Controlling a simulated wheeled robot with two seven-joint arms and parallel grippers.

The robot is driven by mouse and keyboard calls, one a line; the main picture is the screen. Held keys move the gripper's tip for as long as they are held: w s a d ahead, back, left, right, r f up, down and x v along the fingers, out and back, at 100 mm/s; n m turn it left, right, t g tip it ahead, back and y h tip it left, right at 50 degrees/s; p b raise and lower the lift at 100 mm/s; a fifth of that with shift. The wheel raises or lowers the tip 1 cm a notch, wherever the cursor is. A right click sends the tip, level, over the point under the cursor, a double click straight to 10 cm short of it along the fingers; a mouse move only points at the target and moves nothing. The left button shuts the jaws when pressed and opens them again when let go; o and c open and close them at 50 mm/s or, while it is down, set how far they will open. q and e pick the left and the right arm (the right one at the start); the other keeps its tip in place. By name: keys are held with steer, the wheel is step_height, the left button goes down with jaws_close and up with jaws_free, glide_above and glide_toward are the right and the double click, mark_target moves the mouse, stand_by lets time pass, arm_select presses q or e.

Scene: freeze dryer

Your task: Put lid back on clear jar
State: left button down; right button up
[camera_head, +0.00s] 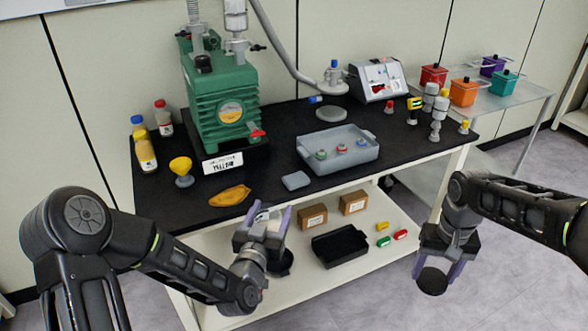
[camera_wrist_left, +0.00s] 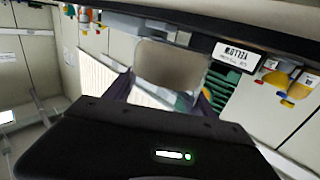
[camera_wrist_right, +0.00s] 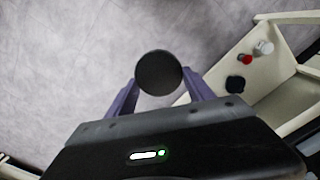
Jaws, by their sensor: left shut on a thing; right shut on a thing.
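My left gripper (camera_head: 262,218) is shut on the clear jar (camera_wrist_left: 170,66), above the front edge of the black table top. In the left wrist view the jar is a see-through, rounded shape between the purple fingers. In the head view it is small and partly hidden by the fingers. My right gripper (camera_head: 438,268) is shut on a round black lid (camera_head: 433,281) and points down, off the right front of the table. The lid shows as a dark disc between the fingers in the right wrist view (camera_wrist_right: 159,73). Jar and lid are well apart.
Boxes and a black tray (camera_head: 340,246) stand on the lower shelf. Free room lies between my grippers before the table.

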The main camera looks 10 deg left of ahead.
arm_select(q)
steer(key=s+d+f+m+g+h, duration=0.2)
steer(key=s+d+f+m+h, duration=0.1)
steer(key=d, duration=0.4)
steer(key=s+d+f+m+g+h, duration=0.2)
steer(key=s+d+f+m+h, duration=0.1)
steer(key=s+d+h, duration=0.4)
steer(key=shift+s+d+f+m+h, duration=0.2)
steer(key=shift+d+f+m+h, duration=0.15)
steer(key=shift+d+m+h, duration=0.45)
steer(key=shift+a, duration=0.15)
arm_select(e)
steer(key=s+a+r+n, duration=0.1)
steer(key=a+r, duration=0.3)
steer(key=a, duration=0.9)
steer(key=s+a+r+n, duration=0.1)
steer(key=s+a+r, duration=0.2)
steer(key=a, duration=1)
steer(key=shift+a+r, duration=0.15)
steer(key=shift+r, duration=0.75)
steer(key=shift+f, duration=2)
